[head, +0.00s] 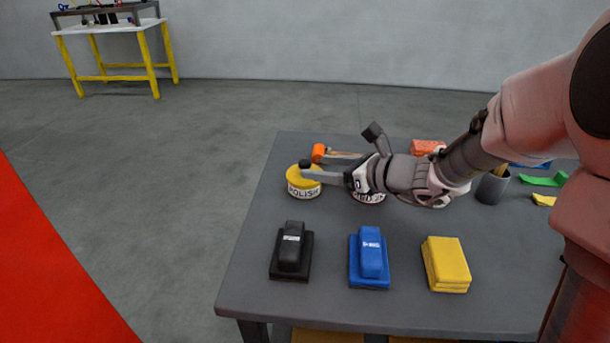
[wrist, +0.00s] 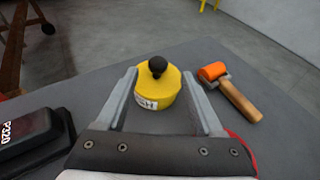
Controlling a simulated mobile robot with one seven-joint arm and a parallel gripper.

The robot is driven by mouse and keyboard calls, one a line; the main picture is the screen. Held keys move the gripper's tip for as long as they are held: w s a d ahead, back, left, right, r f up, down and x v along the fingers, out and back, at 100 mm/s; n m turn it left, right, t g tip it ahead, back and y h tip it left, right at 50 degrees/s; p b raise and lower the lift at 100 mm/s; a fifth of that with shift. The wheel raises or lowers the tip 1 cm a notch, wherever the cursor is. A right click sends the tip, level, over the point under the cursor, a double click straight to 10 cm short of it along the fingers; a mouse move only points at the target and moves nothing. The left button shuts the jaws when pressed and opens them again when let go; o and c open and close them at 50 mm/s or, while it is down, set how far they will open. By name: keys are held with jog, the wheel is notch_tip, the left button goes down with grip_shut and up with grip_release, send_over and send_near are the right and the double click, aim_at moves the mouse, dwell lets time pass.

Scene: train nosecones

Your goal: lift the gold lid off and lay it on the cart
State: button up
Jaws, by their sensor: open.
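The gold lid (head: 303,180) with a small black knob sits on a round tin with a white POLISH label, near the left edge of the grey cart top (head: 325,217). In the wrist view the lid (wrist: 146,79) shows upright between my fingers, its black knob on top. My gripper (head: 309,173) is open and empty at the tin; in the wrist view my gripper (wrist: 159,74) has one finger on each side of the lid. I cannot tell whether either finger touches it. Part of the lid is hidden behind a finger in the head view.
An orange-headed tool (head: 319,152) with a wooden handle lies just behind the tin. Black (head: 291,250), blue (head: 370,257) and yellow (head: 446,264) blocks line the front. Bare cart top lies between tin and blocks.

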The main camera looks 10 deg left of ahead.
aim_at(310, 166)
jog(key=b+x, duration=0.1)
jog(key=x, duration=0.4)
jog(key=shift+s+a, duration=0.15)
jog(key=shift+r, duration=0.1)
grip_shut()
